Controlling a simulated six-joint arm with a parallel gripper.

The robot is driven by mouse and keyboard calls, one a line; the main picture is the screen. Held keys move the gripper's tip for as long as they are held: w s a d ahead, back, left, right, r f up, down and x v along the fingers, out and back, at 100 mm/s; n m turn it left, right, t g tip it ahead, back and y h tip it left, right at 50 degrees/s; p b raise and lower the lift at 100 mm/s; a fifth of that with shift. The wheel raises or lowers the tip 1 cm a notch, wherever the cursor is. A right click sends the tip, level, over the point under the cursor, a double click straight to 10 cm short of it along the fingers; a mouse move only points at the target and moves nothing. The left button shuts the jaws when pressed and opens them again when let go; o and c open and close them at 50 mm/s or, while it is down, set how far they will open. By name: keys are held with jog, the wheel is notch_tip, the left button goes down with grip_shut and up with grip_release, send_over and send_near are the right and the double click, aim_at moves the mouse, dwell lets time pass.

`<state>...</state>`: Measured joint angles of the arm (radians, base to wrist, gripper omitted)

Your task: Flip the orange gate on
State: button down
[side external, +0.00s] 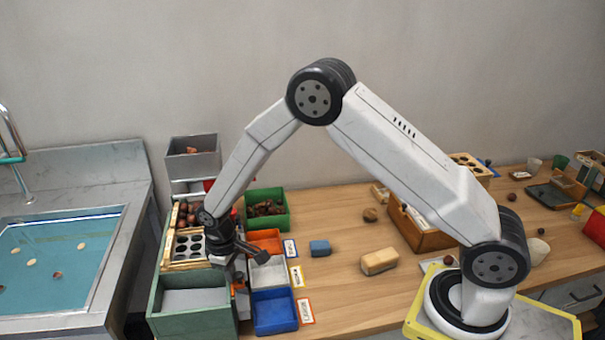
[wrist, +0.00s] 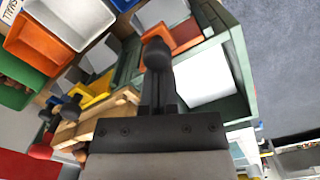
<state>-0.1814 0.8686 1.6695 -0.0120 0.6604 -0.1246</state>
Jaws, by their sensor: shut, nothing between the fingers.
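An orange panel (wrist: 186,33), which looks like the orange gate, lies just beyond and right of my fingertips in the wrist view, beside the green box (wrist: 240,70). In the side view only a small orange piece (side external: 240,286) shows under my gripper (side external: 238,278); the rest is hidden. My gripper is shut and empty, pointing down at the right edge of the green box (side external: 168,322). Its dark fingers (wrist: 157,58) are together in the wrist view. I cannot tell whether they touch the orange panel, or which way the gate is set.
Orange (side external: 265,236), white and blue (side external: 275,314) bins stand right of my gripper. A green bin (side external: 285,222) is behind. A holed tray (side external: 178,266) is close on the left. In the wrist view a yellow panel (wrist: 96,92) and dark knobs lie left of my fingers.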

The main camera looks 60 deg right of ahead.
jog(key=shift+s+d+r, duration=0.1)
jog(key=shift+s+r, duration=0.2)
jog(key=shift+r, duration=0.6)
jog(key=shift+s, duration=0.1)
jog(key=shift+r, duration=0.15)
notch_tip(320, 180, up, 10)
jog(key=w, duration=0.1)
jog(key=shift+w+a, duration=0.15)
jog(key=shift+a, duration=0.05)
